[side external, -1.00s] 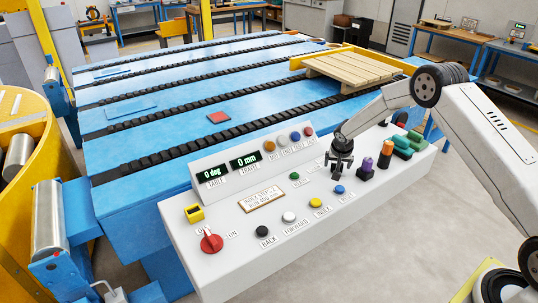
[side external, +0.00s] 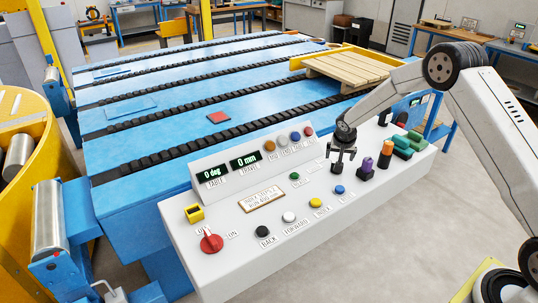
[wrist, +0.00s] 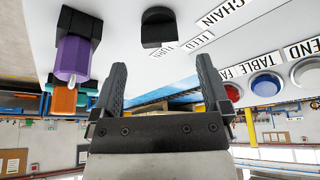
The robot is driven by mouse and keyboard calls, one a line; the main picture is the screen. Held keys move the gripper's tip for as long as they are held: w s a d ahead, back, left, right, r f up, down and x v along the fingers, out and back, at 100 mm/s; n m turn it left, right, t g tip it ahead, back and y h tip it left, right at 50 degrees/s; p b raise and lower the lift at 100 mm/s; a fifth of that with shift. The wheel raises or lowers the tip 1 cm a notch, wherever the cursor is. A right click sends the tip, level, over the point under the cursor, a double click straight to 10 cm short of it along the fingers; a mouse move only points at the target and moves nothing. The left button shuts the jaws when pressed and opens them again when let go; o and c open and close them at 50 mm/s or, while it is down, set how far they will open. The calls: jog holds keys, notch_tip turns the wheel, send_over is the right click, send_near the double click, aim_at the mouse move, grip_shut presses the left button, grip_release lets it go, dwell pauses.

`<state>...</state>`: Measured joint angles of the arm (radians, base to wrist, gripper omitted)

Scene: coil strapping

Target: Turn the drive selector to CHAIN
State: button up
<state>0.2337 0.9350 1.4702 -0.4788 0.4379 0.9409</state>
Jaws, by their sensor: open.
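The drive selector (wrist: 158,27) is a black knob on the white console, seen in the wrist view above and between my fingertips. The labels CHAIN (wrist: 221,13), FEED (wrist: 194,42) and a partly hidden third word stand to its right in that upside-down view. Which label the knob points at I cannot tell. My gripper (wrist: 160,63) is open and empty, with a finger to each side of the knob's line and a visible gap to it.
A purple knob (side external: 367,167) and an orange one (side external: 386,151) stand close to the right of my gripper. Push buttons and a red rotary switch (side external: 211,242) sit on the console (side external: 250,265). The blue conveyor table (side external: 150,115) with a wooden pallet (side external: 350,68) lies behind.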

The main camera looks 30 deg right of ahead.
jog(key=v, duration=0.2)
jog(key=shift+s+a+r, duration=0.1)
jog(key=shift+r, duration=0.2)
jog(key=s+a+r+n+y, duration=0.1)
jog(key=s+a+r+n, duration=0.1)
jog(key=s+a, duration=0.3)
jog(key=s+a+r+n+y, duration=0.1)
jog(key=s+a+r+n, duration=0.2)
jog(key=s, duration=1)
jog(key=s+a+r+n+y, duration=0.1)
jog(key=s+a+r+n, duration=0.2)
jog(key=s+a, duration=0.5)
jog(key=shift+s+n+g, duration=0.4)
jog(key=shift+s, duration=0.05)
jog(key=shift+o, duration=0.2)
jog(key=shift+r, duration=0.15)
